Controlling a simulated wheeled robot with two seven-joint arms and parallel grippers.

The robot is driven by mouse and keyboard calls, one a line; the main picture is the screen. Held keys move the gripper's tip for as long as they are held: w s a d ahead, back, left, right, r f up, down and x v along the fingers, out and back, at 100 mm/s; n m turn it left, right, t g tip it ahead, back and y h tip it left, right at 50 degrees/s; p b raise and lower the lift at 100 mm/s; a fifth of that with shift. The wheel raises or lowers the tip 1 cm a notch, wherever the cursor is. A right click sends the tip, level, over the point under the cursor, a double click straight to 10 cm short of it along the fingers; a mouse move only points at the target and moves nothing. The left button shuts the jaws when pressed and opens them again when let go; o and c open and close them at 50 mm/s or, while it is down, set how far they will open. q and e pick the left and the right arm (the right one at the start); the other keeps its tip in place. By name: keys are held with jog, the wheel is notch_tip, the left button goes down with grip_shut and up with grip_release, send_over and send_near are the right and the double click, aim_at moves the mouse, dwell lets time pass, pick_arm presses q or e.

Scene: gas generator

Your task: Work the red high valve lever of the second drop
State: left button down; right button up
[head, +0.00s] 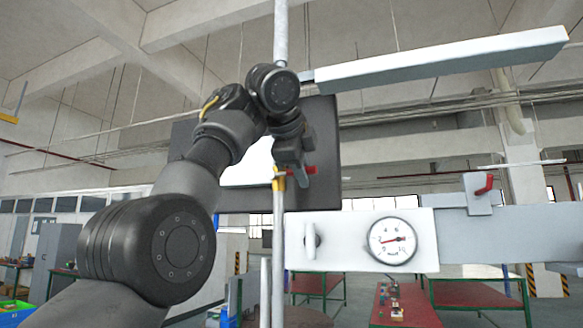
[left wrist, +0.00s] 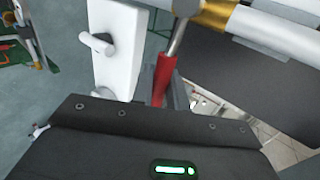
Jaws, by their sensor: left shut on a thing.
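The red valve lever (head: 311,169) shows at my left gripper, beside the upright pipe with a brass-coloured fitting (head: 279,184). My left gripper (head: 294,165) is up at the lever and shut on it; its jaws hide part of the lever. In the left wrist view the red lever (left wrist: 164,78) has a metal stem that runs up toward the pipe and brass-coloured collar (left wrist: 214,14). The lower end of the lever is between the dark jaws (left wrist: 172,98), partly hidden by the gripper body. My right gripper is in neither view.
A white panel with a round gauge (head: 392,240) and a small knob (head: 312,240) sits below and right of the gripper. Another red handle (head: 484,185) is farther right. A dark panel (head: 326,150) stands behind the gripper. A long white beam (head: 440,60) juts out above right.

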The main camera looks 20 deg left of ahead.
pick_arm(q)
jog(key=shift+f, duration=0.2)
dwell(0.3)
jog(key=c, duration=1.4)
grip_release()
jog(key=shift+d, duration=0.1)
jog(key=shift+c, duration=0.2)
jog(key=shift+r, duration=0.15)
jog(key=v, duration=1)
jog(key=shift+s, duration=0.3)
jog(key=shift+d+r, duration=0.1)
